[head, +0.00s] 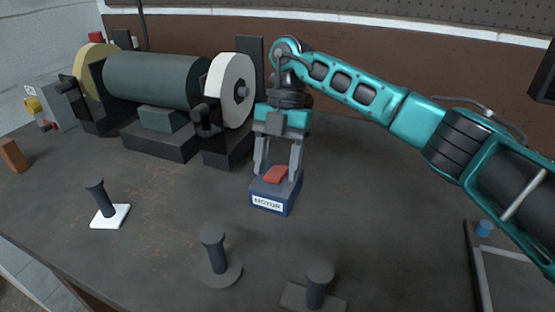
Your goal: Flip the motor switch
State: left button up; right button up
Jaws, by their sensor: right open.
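The motor switch is a blue box (268,203) with a white MOTOR label on its front and a red rocker (276,174) on its top. It stands on the dark bench, right of the bench's middle. My right gripper (278,172) points down from above over the box. Its two fingers are apart, one on each side of the red rocker, with their tips close to the box top. I cannot tell whether they touch it. My left gripper is not in view.
A bench grinder with a grey-green motor body (155,78) and a pale wheel (231,90) stands behind left. Dark posts on bases (213,250) (317,285) stand in front, and another on a white plate (108,215) is at left. A framed tray (510,270) lies at right. Bench right of the switch is clear.

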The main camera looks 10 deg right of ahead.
jog(key=p+v, duration=0.1)
jog(key=v, duration=1.2)
jog(key=shift+p, duration=0.3)
jog(key=shift+a+f, duration=0.1)
